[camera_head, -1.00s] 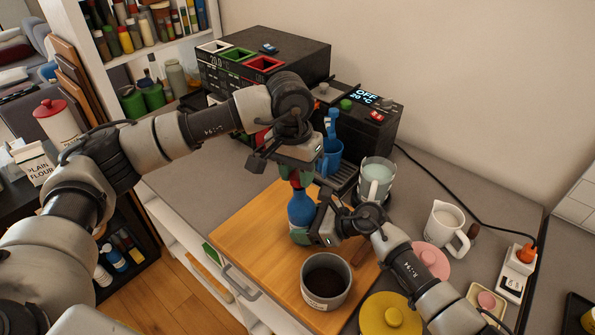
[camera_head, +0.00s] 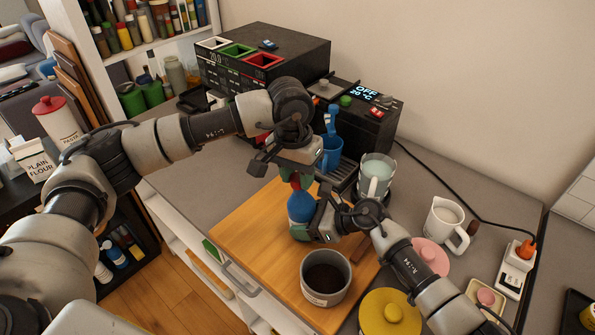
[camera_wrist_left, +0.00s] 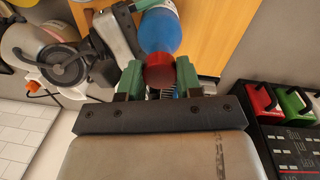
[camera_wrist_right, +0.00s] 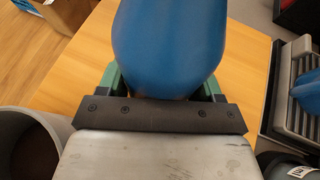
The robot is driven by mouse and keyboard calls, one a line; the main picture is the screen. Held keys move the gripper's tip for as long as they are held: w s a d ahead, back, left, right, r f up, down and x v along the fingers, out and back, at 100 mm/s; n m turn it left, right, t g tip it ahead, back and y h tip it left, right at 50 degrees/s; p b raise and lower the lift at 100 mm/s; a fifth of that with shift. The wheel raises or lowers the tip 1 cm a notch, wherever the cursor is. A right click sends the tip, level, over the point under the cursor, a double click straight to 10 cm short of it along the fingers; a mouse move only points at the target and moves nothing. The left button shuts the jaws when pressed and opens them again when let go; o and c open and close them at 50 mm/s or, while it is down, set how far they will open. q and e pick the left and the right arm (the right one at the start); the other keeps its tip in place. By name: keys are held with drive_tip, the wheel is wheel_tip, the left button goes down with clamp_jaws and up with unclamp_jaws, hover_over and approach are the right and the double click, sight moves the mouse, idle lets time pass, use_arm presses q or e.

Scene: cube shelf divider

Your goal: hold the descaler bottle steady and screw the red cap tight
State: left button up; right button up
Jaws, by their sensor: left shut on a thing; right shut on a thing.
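The blue descaler bottle (camera_head: 300,207) stands upright on the wooden board; it also shows in the left wrist view (camera_wrist_left: 160,32) and fills the top of the right wrist view (camera_wrist_right: 168,45). The red cap (camera_wrist_left: 159,72) is at the bottle's top, between the green fingers of my left gripper (camera_wrist_left: 160,80), which is shut on it from above. In the head view the cap (camera_head: 296,181) shows just below that gripper. My right gripper (camera_wrist_right: 163,88) is shut around the bottle's body from the right side. Whether the cap is fully seated cannot be seen.
The wooden board (camera_head: 245,225) lies on the grey counter. A grey pot (camera_head: 326,277) with dark contents stands close in front of the bottle. A glass mug (camera_head: 375,178), white jug (camera_head: 444,222), pink lid (camera_head: 430,258) and yellow lid (camera_head: 390,313) are to the right.

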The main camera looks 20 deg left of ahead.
sight(298, 177)
use_arm(q)
drive_tip(key=shift+d+f, duration=0.1)
drive_tip(key=shift+f, duration=0.6)
drive_tip(key=m, duration=0.6)
drive_tip(key=shift+m, duration=0.4)
drive_tip(key=o, duration=1)
drive_tip(key=shift+c, duration=0.2)
drive_tip(key=shift+a+r, duration=0.15)
drive_tip(key=shift+r, duration=1.4)
drive_tip(key=shift+a+r, duration=0.15)
drive_tip(key=shift+r, duration=1.35)
drive_tip(key=shift+r, duration=0.1)
wheel_tip(298, 177, up, 12)
drive_tip(key=a, duration=0.1)
